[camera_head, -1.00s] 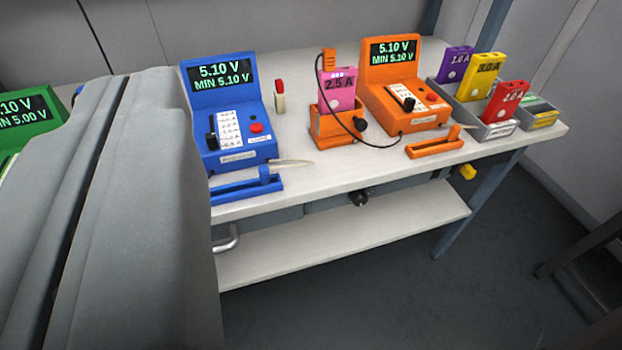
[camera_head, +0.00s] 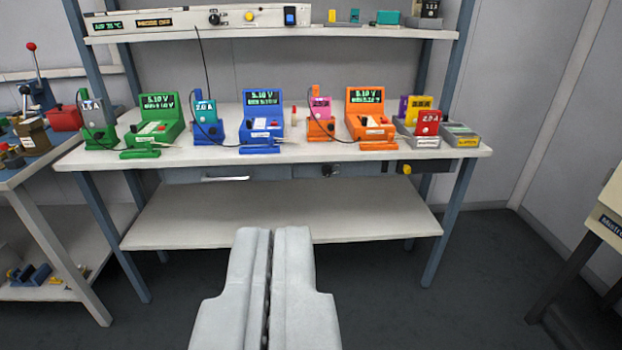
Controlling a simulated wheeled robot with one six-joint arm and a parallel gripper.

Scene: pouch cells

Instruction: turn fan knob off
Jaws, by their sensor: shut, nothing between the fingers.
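No label that I can read names a fan knob. A black knob (camera_head: 328,170) sits on the front edge under the bench top, near the middle. Another black knob (camera_head: 214,18) and a yellow knob (camera_head: 249,16) are on the white panel (camera_head: 180,21) on the upper shelf. A yellow knob (camera_head: 406,169) is on a dark box under the bench's right side. My gripper (camera_head: 271,232) is shut and empty. It is in front of the bench, low in the picture, and apart from all the knobs.
The bench top (camera_head: 75,160) holds green (camera_head: 156,128), blue (camera_head: 262,125) and orange (camera_head: 368,120) testers with pouch cells. A lower shelf (camera_head: 280,215) lies below. A side table (camera_head: 25,165) stands at left, a cream box (camera_head: 607,215) at right. Floor between is clear.

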